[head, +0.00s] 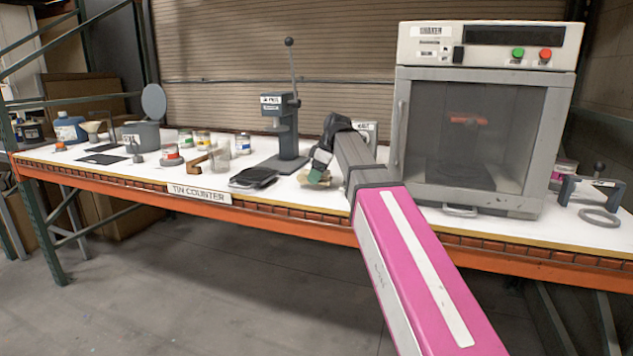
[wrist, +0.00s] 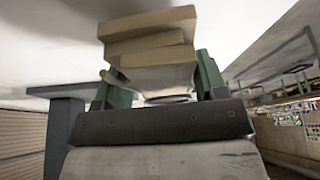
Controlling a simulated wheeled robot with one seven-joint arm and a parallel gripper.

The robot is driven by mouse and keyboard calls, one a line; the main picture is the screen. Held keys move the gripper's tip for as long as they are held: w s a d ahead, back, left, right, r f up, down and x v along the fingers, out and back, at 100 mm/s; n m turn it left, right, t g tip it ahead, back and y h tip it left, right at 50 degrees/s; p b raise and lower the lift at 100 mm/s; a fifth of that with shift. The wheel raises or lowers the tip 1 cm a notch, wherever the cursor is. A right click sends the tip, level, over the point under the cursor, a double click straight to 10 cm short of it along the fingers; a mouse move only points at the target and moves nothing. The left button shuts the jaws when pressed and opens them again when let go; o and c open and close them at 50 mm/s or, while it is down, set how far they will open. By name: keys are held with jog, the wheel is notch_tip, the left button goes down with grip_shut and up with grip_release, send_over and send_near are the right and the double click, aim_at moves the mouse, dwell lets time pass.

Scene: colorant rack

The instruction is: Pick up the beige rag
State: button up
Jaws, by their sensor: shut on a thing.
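The beige rag (wrist: 150,42) is a folded stack of flat layers. In the wrist view it sits between the two green fingers of my gripper (wrist: 155,75), which is shut on it. In the head view my gripper (head: 319,168) points down over the white counter, just right of the grey press. The rag (head: 326,184) shows below the fingers, close to the counter top. I cannot tell whether it still touches the counter. My arm hides part of the area behind it.
The grey press (head: 288,130) with its tall lever stands close on the left, with a dark flat pad (head: 253,178) before it. The shaker cabinet (head: 480,120) is at the right. Several tins and a lidded pot (head: 142,135) stand on the left of the counter (head: 110,172).

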notch_tip(320, 180, up, 2)
jog(key=shift+w+r, duration=0.1)
jog(key=s+a+r, duration=0.5)
jog(key=a+r, duration=0.1)
jog(key=a, duration=0.4)
jog(key=shift+s+a+r, duration=0.15)
jog(key=shift+a+r, duration=0.05)
jog(key=shift+a, duration=0.05)
